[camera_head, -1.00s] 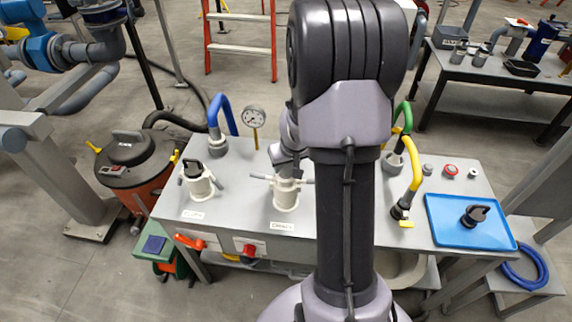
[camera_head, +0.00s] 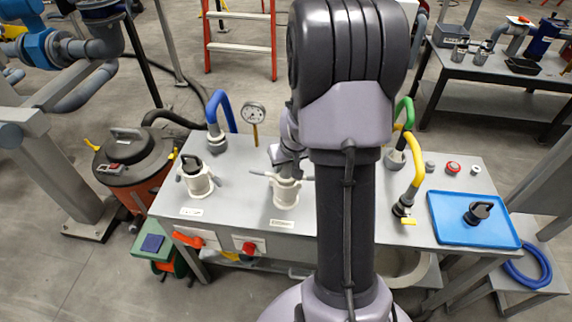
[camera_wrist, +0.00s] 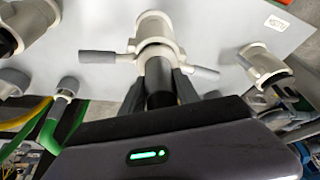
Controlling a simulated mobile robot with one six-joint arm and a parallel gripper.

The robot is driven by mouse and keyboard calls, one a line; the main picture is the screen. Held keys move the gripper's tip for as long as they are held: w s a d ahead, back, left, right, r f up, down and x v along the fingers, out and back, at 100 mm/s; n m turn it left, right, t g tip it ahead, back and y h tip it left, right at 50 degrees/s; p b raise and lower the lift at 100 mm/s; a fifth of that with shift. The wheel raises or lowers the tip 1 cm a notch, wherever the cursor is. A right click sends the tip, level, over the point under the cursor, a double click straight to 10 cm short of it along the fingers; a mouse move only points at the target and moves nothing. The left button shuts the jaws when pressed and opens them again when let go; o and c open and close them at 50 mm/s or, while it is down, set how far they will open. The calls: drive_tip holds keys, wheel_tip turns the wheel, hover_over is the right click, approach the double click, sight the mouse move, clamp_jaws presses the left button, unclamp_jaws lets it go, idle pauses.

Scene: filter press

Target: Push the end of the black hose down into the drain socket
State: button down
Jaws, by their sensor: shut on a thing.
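My gripper (camera_wrist: 160,93) is shut on a dark cylinder (camera_wrist: 158,72), which looks like the end of the black hose. The cylinder lines up with the mouth of a cream socket (camera_wrist: 155,28) with two grey side levers. I cannot tell how far it is inside. In the head view the gripper (camera_head: 284,160) is just above this middle socket (camera_head: 285,194), partly hidden by my arm. The label (camera_head: 282,224) in front of it is too blurred to read. The rest of the hose is not clearly seen.
A second cream socket (camera_head: 197,184) with a black fitting stands left. A blue hose (camera_head: 226,105) and gauge (camera_head: 254,113) stand behind. A yellow hose (camera_head: 417,160) and a blue tray (camera_head: 438,225) holding a black fitting are right. Bench top between the sockets is clear.

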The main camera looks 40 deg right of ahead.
drive_tip(key=c, duration=0.8)
unclamp_jaws()
drive_tip(key=p+v, duration=0.7)
drive_tip(key=v, duration=1.1)
drive_tip(key=s+a+r+t+y+b, duration=0.1)
drive_tip(key=a+r, duration=0.2)
drive_tip(key=a, duration=0.5)
drive_tip(key=a+r+y+b, duration=0.1)
drive_tip(key=a+r, duration=0.2)
drive_tip(key=a, duration=0.4)
drive_tip(key=shift+t+y, duration=0.4)
drive_tip(key=shift+y, duration=0.5)
drive_tip(key=s+a+r, duration=0.1)
drive_tip(key=s+a, duration=0.2)
drive_tip(key=a, duration=0.1)
drive_tip(key=s+a+r, duration=0.1)
drive_tip(key=s+a, duration=0.3)
drive_tip(key=s+a+r, duration=0.1)
drive_tip(key=s+a, duration=0.2)
drive_tip(key=a, duration=0.1)
drive_tip(key=shift+s+a+b, duration=0.35)
drive_tip(key=shift+a, duration=0.05)
